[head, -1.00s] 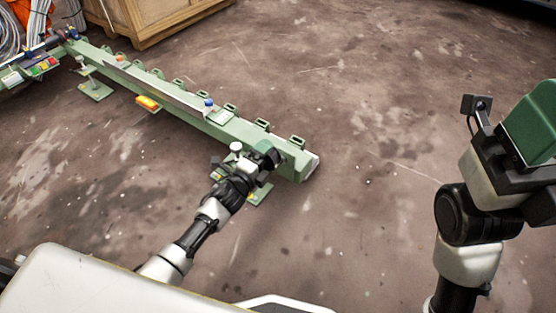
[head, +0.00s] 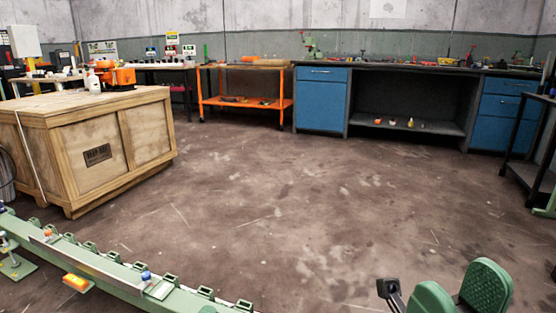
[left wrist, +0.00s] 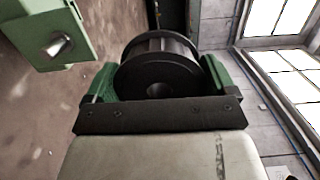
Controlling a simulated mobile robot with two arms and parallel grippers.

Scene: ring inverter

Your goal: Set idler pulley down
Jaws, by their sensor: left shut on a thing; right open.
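In the left wrist view my left gripper (left wrist: 158,85) is shut on the idler pulley (left wrist: 155,72), a dark flanged wheel with a lighter grey drum, held between green finger pads. A green block with a round metal end, probably part of the green frame (left wrist: 72,32), is close by at the upper left, apart from the pulley. The head view does not show the left gripper or the pulley. My right gripper (head: 458,296) is open and empty at the bottom right of the head view, its two green pads apart.
The long green rail (head: 115,275) with several brackets runs across the lower left. A wooden crate (head: 95,150) stands behind it. An orange cart (head: 245,103) and a workbench with blue drawers (head: 322,100) line the back wall. The middle floor is clear.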

